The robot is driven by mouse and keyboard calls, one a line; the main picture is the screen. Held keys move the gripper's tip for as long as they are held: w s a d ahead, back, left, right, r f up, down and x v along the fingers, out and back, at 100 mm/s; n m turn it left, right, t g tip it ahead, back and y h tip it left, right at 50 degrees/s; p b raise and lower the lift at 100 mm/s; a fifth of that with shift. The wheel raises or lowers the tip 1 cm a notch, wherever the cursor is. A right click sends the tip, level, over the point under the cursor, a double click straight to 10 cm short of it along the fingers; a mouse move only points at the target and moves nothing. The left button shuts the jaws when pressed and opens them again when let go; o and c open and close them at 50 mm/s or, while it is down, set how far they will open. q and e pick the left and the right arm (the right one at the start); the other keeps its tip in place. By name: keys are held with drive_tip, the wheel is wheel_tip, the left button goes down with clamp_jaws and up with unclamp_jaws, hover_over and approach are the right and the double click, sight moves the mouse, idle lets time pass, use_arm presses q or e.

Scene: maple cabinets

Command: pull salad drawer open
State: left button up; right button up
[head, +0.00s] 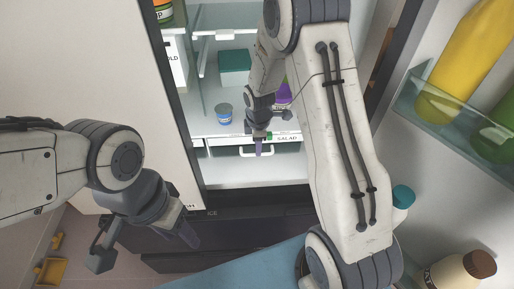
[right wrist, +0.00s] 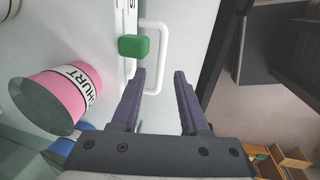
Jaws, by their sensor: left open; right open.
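The salad drawer (head: 225,172) is at the bottom of the open fridge, under a strip marked SALAD. Its white handle (head: 256,154) is partly hidden by my right gripper (head: 258,146). In the right wrist view the handle (right wrist: 163,58) stands in line with the gap between the open fingertips of my right gripper (right wrist: 160,76). I cannot tell if a finger touches it. My left gripper (head: 147,246) is open and empty at the lower left, away from the drawer.
A green block (right wrist: 133,46) is beside the handle. A pink yoghurt cup (right wrist: 62,95) is close to my right gripper, and a blue cup (head: 224,114) stands on the shelf above the drawer. The fridge door with bottles (head: 465,60) is at right. A blue surface (head: 235,268) lies below.

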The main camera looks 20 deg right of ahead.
drive_tip(key=shift+w+d+f, duration=0.1)
drive_tip(key=shift+w+f, duration=0.1)
drive_tip(key=shift+f, duration=0.75)
drive_tip(key=shift+w+f, duration=0.15)
drive_tip(key=shift+f, duration=0.75)
clamp_jaws()
